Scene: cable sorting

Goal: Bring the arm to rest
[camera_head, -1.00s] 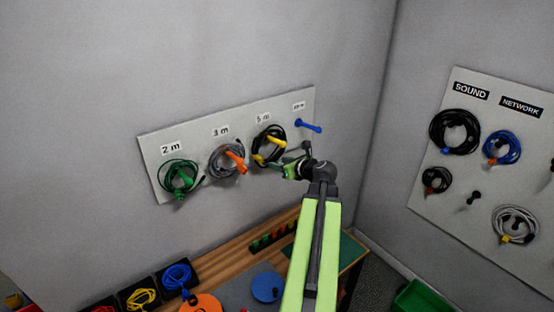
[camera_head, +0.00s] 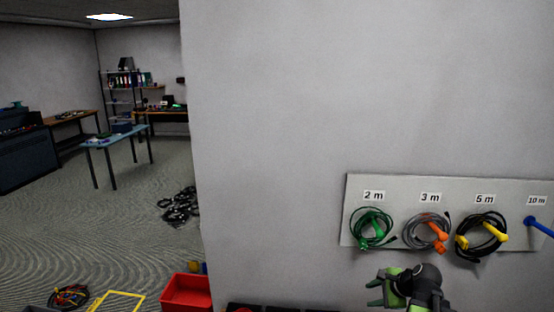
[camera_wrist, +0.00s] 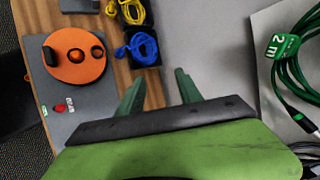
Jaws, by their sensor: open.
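My gripper (camera_head: 372,288) is at the bottom of the head view, below the pegboard (camera_head: 352,205) and in front of the wall. In the wrist view my gripper (camera_wrist: 160,88) shows two green fingers spread apart with nothing between them. On the board a green cable (camera_head: 371,229) hangs under the 2 m label. A grey cable (camera_head: 420,230) with an orange peg is under 3 m, and a black cable (camera_head: 486,250) with a yellow peg is under 5 m. A blue peg (camera_head: 541,228) under 10 m is bare.
In the wrist view the wooden bench (camera_wrist: 84,12) carries an orange disc (camera_wrist: 72,70), a blue cable (camera_wrist: 144,47) and a yellow cable (camera_wrist: 131,11). A red bin (camera_head: 187,293) stands on the floor. Open floor lies at left, with a black cable pile (camera_head: 178,207).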

